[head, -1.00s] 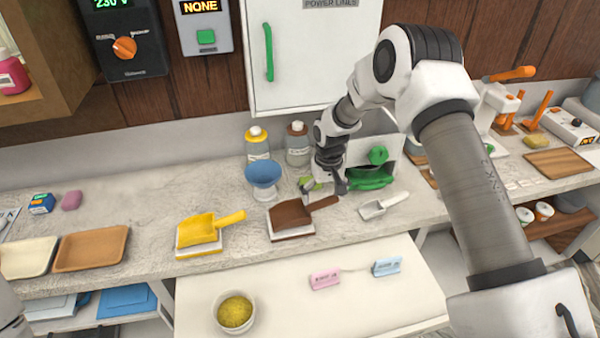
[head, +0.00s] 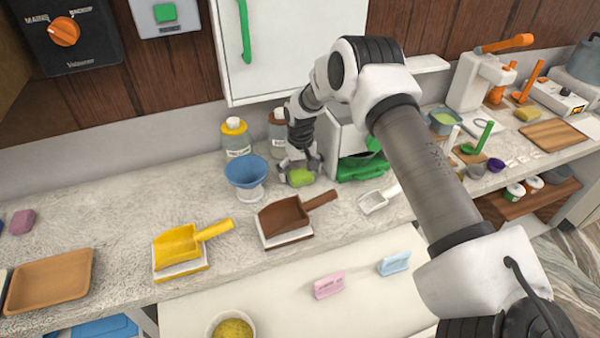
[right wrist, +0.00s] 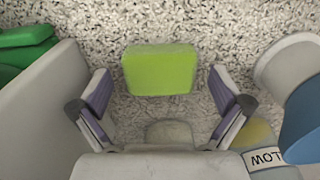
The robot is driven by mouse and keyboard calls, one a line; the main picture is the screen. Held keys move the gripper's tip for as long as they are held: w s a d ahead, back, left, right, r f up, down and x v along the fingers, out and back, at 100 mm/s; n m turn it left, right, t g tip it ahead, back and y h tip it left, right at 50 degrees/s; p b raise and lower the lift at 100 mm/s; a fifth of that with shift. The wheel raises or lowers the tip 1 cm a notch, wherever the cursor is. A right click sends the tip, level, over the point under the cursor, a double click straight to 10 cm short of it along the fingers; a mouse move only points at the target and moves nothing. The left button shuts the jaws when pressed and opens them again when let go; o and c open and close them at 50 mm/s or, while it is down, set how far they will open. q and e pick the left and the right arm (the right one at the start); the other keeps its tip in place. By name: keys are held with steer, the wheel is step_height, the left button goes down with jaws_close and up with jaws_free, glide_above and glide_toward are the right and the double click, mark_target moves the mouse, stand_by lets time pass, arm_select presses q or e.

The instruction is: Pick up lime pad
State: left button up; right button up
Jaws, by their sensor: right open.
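The lime pad (head: 300,177) is a small bright green block on the speckled counter, behind the brown scoop. My right gripper (head: 299,172) is lowered over it, with a finger on either side in the head view. In the right wrist view the lime pad (right wrist: 160,70) lies between and just ahead of the two open fingers of my right gripper (right wrist: 160,98). Gaps show on both sides of the pad, so the fingers are apart from it. My left gripper is out of view.
A blue funnel bowl (head: 247,172) stands close left of my right gripper. A white box with green things (head: 362,167) is close on its right. Bottles (head: 236,138) stand behind. The brown scoop (head: 287,216) and yellow scoop (head: 180,246) lie in front.

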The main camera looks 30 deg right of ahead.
mark_target(301, 173)
steer(key=shift+w+f, duration=0.1)
steer(key=shift+f, duration=0.1)
steer(key=shift+r, duration=0.1)
steer(key=shift+c, duration=1.3)
steer(key=shift+s, duration=0.25)
steer(key=c, duration=0.7)
steer(key=shift+c, duration=0.2)
step_height(301, 173, up, 10)
steer(key=b, duration=0.3)
steer(key=shift+w, duration=0.15)
steer(key=shift+c, duration=0.4)
